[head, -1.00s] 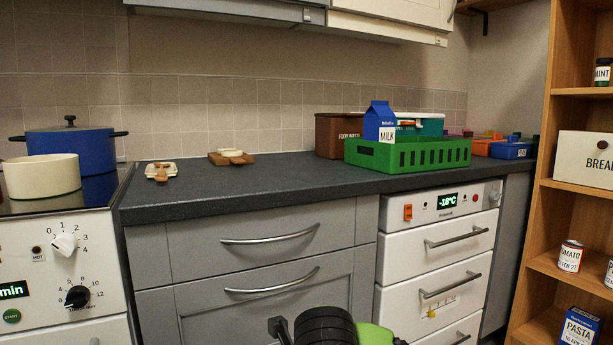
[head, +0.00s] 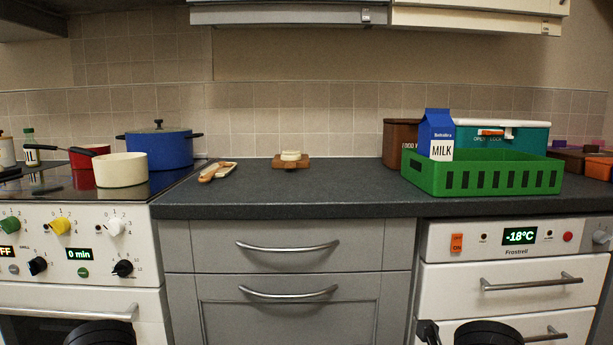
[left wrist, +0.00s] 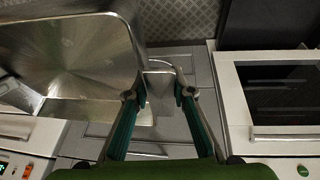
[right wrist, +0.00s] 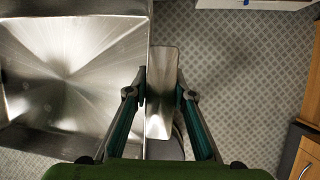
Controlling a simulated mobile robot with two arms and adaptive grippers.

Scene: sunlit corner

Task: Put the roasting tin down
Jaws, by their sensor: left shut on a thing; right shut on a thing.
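The roasting tin is a large shiny metal pan that fills the left of the left wrist view (left wrist: 75,50) and the left of the right wrist view (right wrist: 70,75). My left gripper (left wrist: 158,92) is shut on one of its handles, with the teal-lined fingers on either side. My right gripper (right wrist: 160,92) is shut on another handle, a flat metal tab. The tin is held up, with the floor and cabinet fronts visible past it. The head view does not show the tin or the gripper fingers, only parts of my arms at the bottom edge.
The dark worktop (head: 340,192) has a clear stretch in its middle front. A wooden spoon on a rest (head: 216,171) and a small dish on a board (head: 290,160) lie behind. A green crate (head: 485,178) stands right. The hob (head: 62,190) at left holds pots.

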